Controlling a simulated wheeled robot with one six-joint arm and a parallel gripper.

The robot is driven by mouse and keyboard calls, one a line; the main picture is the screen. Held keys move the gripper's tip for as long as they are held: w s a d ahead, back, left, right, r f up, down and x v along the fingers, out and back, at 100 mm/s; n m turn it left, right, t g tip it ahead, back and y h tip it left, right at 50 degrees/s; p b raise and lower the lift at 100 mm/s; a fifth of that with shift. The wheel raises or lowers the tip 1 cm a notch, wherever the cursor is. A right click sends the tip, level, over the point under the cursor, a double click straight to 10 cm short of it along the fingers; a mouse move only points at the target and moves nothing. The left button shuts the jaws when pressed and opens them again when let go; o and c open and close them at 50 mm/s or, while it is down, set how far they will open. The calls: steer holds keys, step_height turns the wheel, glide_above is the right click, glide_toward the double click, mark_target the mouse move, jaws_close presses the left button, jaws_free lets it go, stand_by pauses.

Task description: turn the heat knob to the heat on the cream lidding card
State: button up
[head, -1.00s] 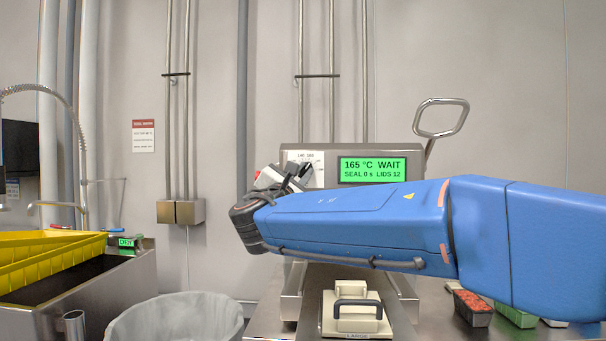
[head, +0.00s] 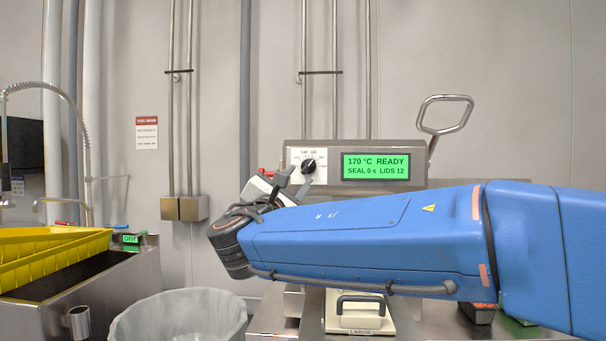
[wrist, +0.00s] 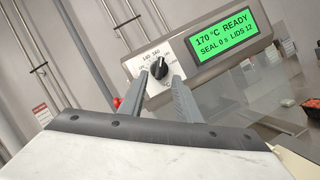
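The heat knob (head: 309,166) is black with a pale pointer line, on a white dial plate on the sealer's front panel. It also shows in the wrist view (wrist: 159,69), between and beyond my fingertips. My gripper (head: 296,178) is open just in front of and below the knob; in the wrist view its two grey fingers (wrist: 160,77) stand apart with nothing between them, seemingly clear of the knob. The green display (head: 375,166) reads 170 °C READY, SEAL 0 s, LIDS 12. I cannot make out a cream lidding card.
A cream plate with a dark handle (head: 361,306), labelled LARGE, lies below my arm. A lever (head: 443,115) rises at the sealer's right. A lined bin (head: 180,318) and a sink with a yellow crate (head: 50,258) are at left. My blue forearm hides much of the sealer.

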steer(key=v, duration=1)
steer(key=shift+s, duration=0.1)
